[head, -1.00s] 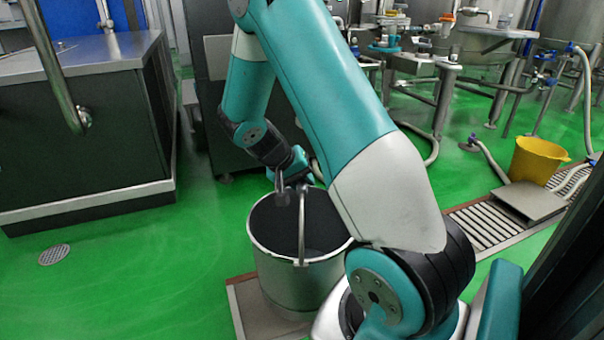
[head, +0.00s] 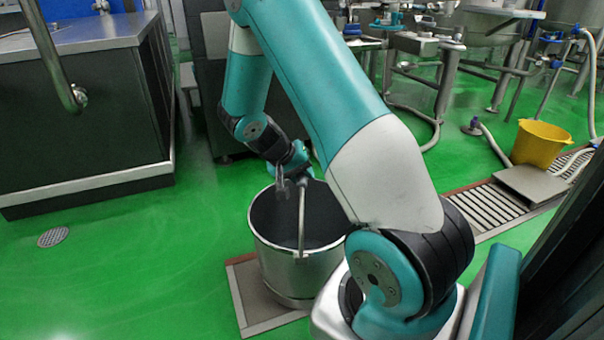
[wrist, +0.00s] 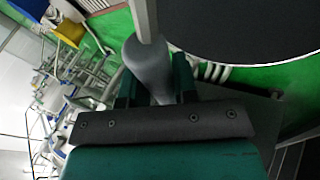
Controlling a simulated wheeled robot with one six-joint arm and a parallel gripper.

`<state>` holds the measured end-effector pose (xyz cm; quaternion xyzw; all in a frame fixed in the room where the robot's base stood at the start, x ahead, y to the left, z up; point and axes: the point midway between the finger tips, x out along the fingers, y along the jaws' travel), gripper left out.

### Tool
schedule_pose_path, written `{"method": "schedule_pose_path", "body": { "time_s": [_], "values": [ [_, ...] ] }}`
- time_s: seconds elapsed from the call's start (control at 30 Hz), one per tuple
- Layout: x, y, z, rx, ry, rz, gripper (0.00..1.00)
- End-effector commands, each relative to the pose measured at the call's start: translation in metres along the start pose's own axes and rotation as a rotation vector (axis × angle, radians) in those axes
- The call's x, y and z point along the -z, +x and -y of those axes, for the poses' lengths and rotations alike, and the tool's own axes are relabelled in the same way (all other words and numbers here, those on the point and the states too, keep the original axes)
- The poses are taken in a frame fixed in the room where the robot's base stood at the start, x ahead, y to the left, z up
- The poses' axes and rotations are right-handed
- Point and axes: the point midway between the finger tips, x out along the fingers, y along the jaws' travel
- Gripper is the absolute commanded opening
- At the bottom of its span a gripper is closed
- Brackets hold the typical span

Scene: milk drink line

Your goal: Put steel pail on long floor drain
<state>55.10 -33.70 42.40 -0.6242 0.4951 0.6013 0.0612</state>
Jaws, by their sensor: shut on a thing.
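The steel pail (head: 298,270) is upright, with a dark inside and a raised bail handle (head: 302,215). My gripper (head: 286,184) is above its rim, shut on the handle's grey grip. In the wrist view, that grip (wrist: 147,65) is between my gripper's fingers (wrist: 155,92), with the pail's dark mouth (wrist: 240,25) beside it. The long floor drain (head: 488,212) is a slotted grate with a brown edge, running diagonally from the right. My arm hides its middle. The brown-edged strip under the pail (head: 243,290) lines up with it. Whether the pail's base touches it I cannot tell.
A yellow bucket (head: 540,143) stands by a grey plate (head: 530,184) lying across the drain at right. A dark cabinet (head: 80,120) with a steel top is at left. A round floor drain (head: 53,237) lies in open green floor. Pipes and tanks stand behind.

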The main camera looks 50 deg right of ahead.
Motion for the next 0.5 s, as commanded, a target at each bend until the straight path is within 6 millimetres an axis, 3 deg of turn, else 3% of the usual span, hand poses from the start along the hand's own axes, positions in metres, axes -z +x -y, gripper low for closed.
{"method": "schedule_pose_path", "body": {
  "time_s": [0.07, 0.1, 0.17, 0.5],
  "values": [
    [0.0018, -0.0002, -0.0006, -0.003, 0.005, -0.006, 0.0],
    [-0.0006, 0.0014, 0.001, 0.0, -0.001, 0.0, 0.36],
    [-0.0006, 0.0014, 0.0009, 0.0, -0.001, 0.0, 0.5],
    [0.0006, -0.0019, -0.0011, 0.0, 0.0, 0.0, 0.53]
  ]
}}
